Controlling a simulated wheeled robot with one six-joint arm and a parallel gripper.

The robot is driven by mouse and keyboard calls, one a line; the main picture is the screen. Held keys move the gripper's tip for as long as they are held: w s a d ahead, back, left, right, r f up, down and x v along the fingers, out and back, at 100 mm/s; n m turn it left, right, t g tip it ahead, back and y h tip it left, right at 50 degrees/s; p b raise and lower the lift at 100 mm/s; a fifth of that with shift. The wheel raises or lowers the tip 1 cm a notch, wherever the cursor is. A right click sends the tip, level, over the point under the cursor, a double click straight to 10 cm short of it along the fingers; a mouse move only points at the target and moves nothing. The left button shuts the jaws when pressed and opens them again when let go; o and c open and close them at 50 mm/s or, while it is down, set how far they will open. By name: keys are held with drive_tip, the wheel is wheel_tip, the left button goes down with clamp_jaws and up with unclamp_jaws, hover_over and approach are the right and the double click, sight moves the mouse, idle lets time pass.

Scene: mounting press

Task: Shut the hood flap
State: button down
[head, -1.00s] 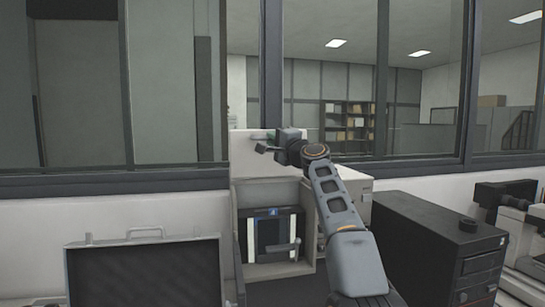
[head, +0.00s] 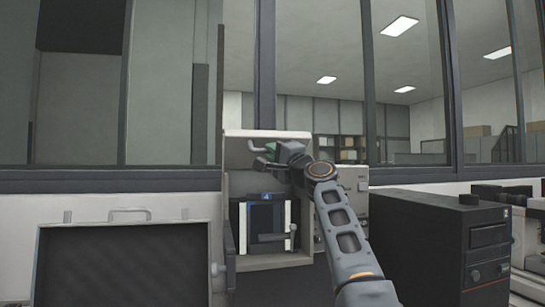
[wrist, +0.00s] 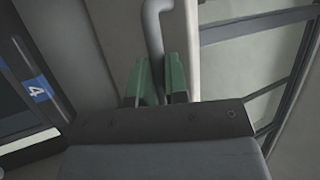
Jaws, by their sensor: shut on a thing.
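The hood flap (head: 238,150) is a pale panel at the top of the mounting press (head: 227,200). It stands raised above the open front, where a dark block with a blue "4" label (head: 265,196) shows. My gripper (head: 267,153) is at the flap's front side. In the wrist view, its green finger pads (wrist: 160,84) are shut on a grey bent bar handle (wrist: 153,25), with the pale flap (wrist: 188,35) close beside it. The blue label (wrist: 38,88) shows at left. The handle's lower end is hidden between the fingers.
An open dark-lined case (head: 125,265) stands at the left. A black computer tower (head: 425,240) stands close to the right of my arm, with a microscope (head: 515,245) beyond it. A window wall lies behind the press.

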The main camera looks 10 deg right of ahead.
wheel_tip(320, 180, down, 10)
drive_tip(key=w+b, duration=0.2)
drive_tip(key=b, duration=0.5)
drive_tip(key=shift+r, duration=0.15)
drive_tip(key=c, duration=1.1)
unclamp_jaws()
drive_tip(key=shift+w+f, duration=0.2)
drive_tip(key=shift+s, duration=0.1)
drive_tip(key=b+v, duration=0.8)
drive_tip(key=v, duration=0.5)
drive_tip(key=shift+s+b, duration=0.35)
drive_tip(key=shift+s, duration=0.1)
